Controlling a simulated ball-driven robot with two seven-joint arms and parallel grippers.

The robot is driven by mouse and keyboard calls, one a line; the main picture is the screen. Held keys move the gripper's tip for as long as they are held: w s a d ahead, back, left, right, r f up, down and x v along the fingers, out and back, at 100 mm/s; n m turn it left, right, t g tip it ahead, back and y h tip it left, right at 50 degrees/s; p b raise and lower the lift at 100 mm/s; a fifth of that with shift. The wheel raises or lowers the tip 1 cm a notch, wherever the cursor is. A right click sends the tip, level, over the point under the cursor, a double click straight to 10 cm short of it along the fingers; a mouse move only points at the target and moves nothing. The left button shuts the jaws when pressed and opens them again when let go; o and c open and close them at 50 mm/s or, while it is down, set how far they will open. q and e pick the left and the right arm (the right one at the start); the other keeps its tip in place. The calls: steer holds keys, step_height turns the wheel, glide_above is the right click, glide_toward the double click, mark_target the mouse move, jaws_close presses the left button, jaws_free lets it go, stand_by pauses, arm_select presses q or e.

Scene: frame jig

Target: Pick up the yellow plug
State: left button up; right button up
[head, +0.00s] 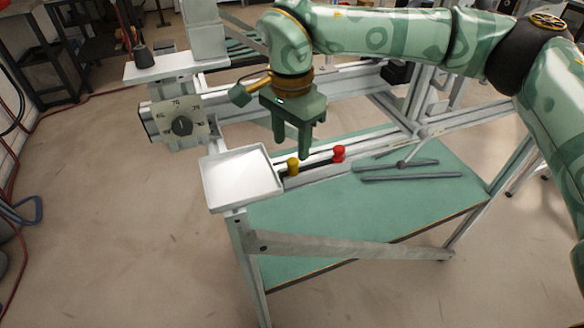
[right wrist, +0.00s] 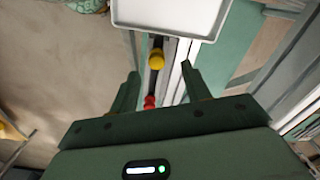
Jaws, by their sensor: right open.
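The yellow plug (head: 293,166) stands in a dark slot on the front rail of the frame, just right of the white tray. It also shows in the right wrist view (right wrist: 156,60), ahead of the fingertips and near the tray's edge. A red plug (head: 339,153) stands farther right on the same rail. My right gripper (head: 291,146) is open and empty, pointing down above the rail near the yellow plug. In the right wrist view its two fingers (right wrist: 161,74) stand apart, one on each side of the rail. My left gripper is not in view.
A white tray (head: 240,178) sits at the frame's near left corner. A dial plate (head: 181,122) is fixed behind it. Grey bars (head: 410,176) lie on the green shelf (head: 340,215) to the right. The floor at left is open.

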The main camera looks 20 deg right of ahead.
mark_target(293, 160)
step_height(293, 160, down, 4)
steer(key=shift+s+d+f+b, duration=0.15)
steer(key=shift+f+b, duration=0.1)
steer(key=shift+b, duration=0.55)
steer(key=shift+r, duration=0.1)
jaws_close()
steer(key=shift+r, duration=0.1)
